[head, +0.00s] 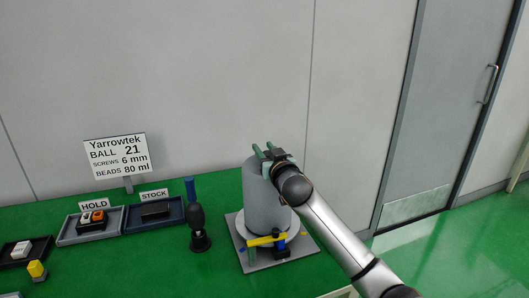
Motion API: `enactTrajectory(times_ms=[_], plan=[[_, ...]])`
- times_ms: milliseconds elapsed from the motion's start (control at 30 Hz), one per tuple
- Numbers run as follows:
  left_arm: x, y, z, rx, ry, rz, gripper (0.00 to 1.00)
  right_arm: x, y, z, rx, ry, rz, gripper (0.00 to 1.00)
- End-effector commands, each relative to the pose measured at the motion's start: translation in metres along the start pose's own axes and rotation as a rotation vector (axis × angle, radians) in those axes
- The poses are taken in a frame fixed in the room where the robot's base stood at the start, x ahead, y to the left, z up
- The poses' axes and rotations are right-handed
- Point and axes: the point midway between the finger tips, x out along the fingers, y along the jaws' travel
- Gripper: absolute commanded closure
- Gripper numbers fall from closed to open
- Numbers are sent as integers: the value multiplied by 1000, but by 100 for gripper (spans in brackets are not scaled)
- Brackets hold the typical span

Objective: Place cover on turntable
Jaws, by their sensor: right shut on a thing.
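The cover is a grey cylinder (264,211) standing upright over the round light-grey turntable (244,257), which has a square grey base plate (299,262). I cannot tell whether the cover's lower edge rests on the turntable. My right gripper (265,152) is at the top of the cover, its greenish fingers at the upper rim, shut on it. The wrist hides part of the rim and the cover's right side. A yellow bar and a blue part (279,243) sit at the turntable's front. My left gripper is not in view.
A black bulb-shaped tool (198,228) and a blue cylinder (190,190) stand left of the turntable. Trays labelled HOLD (67,238) and STOCK (132,226) lie further left, before a sign (117,155). A yellow-topped block (37,269) stands at front left. The green table's centre front is clear.

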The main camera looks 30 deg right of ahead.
Motion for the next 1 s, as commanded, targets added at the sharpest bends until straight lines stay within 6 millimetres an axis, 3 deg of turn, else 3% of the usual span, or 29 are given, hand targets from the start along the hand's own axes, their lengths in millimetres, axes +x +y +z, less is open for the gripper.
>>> enactTrajectory(times_ms=[367, 400, 633, 1000], plan=[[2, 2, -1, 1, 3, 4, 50, 0, 0, 7, 0, 3, 0, 100], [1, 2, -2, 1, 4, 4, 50, 0, 0, 6, -1, 2, 0, 57], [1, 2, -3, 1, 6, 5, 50, 0, 0, 6, -1, 2, 0, 32], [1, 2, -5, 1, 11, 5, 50, -4, 0, 5, -1, 1, 0, 32]])
